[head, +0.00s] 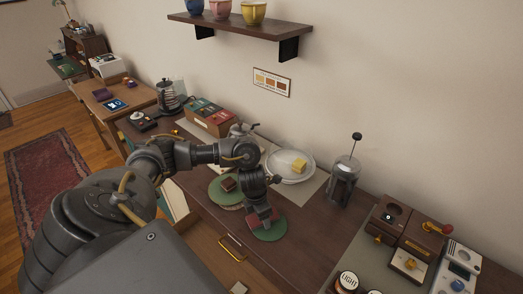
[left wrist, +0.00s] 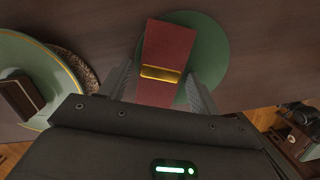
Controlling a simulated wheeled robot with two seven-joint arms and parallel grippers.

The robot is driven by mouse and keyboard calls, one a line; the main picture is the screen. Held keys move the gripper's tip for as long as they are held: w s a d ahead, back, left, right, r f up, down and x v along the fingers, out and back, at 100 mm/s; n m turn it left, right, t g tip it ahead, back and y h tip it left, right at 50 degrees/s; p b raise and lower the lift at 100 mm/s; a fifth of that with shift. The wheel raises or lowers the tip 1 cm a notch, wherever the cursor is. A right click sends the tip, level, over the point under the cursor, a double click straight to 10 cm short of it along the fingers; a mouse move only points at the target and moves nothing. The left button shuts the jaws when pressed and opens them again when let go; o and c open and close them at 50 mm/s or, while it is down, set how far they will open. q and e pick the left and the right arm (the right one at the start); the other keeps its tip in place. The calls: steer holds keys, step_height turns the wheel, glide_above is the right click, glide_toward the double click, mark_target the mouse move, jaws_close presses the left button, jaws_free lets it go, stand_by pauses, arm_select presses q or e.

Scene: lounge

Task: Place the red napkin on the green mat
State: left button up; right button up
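The red napkin (head: 263,217) has a gold band around it, clear in the left wrist view (left wrist: 167,48). It lies over the round green mat (left wrist: 210,53), which also shows in the head view (head: 270,235). Whether the napkin rests on the mat or is slightly above it is hard to tell. My left gripper (head: 262,205) points down at the napkin, with one finger on each side of it in the wrist view (left wrist: 162,73). Whether the fingers press on it is unclear. My right gripper is not in view.
Left of the mat is a green plate (left wrist: 30,65) with a dark brown block (left wrist: 22,97). A white plate (head: 292,177) with a yellow block stands behind. A French press (head: 343,183) stands to the right. Bare wood lies between it and the mat.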

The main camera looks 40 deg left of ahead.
mark_target(257, 219)
arm_select(q)
steer(key=shift+o, duration=0.3)
steer(key=shift+r, duration=0.15)
steer(key=shift+r, duration=0.2)
step_height(257, 219, up, 12)
steer(key=s+p, duration=0.1)
steer(key=p, duration=0.1)
steer(key=shift+s+a+f, duration=0.25)
steer(key=shift+s+a, duration=0.05)
steer(key=shift+s, duration=0.05)
